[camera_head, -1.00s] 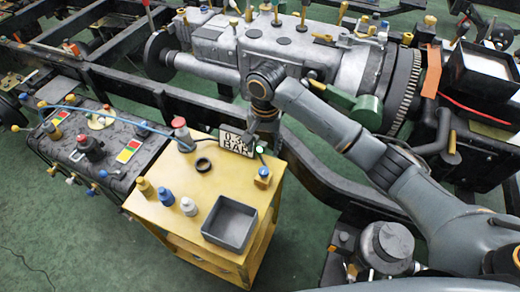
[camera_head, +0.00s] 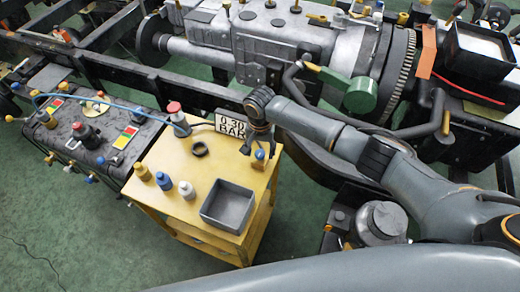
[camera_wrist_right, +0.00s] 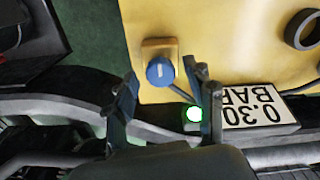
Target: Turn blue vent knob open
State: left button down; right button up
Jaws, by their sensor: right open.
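The blue vent knob (camera_head: 259,155) sits on a small yellow block at the right corner of the yellow cart top (camera_head: 165,205). In the right wrist view the round blue knob (camera_wrist_right: 160,72) has a pale line on its face. My right gripper (camera_head: 263,142) is open and empty above the knob. In the right wrist view its two fingers (camera_wrist_right: 161,84) lie on either side of the knob, with a visible gap to each. I cannot tell how high the fingertips are above it. My left gripper is not in view.
A display reading 0.30 BAR (camera_head: 231,125) stands close beside the knob. A black ring (camera_head: 200,149), several small bottles and a grey tray (camera_head: 229,206) are on the cart. A red-capped fitting (camera_head: 175,108) with a blue hose stands at the back corner. A gearbox (camera_head: 260,40) lies behind.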

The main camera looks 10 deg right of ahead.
jog(key=shift+f, duration=0.15)
grip_shut()
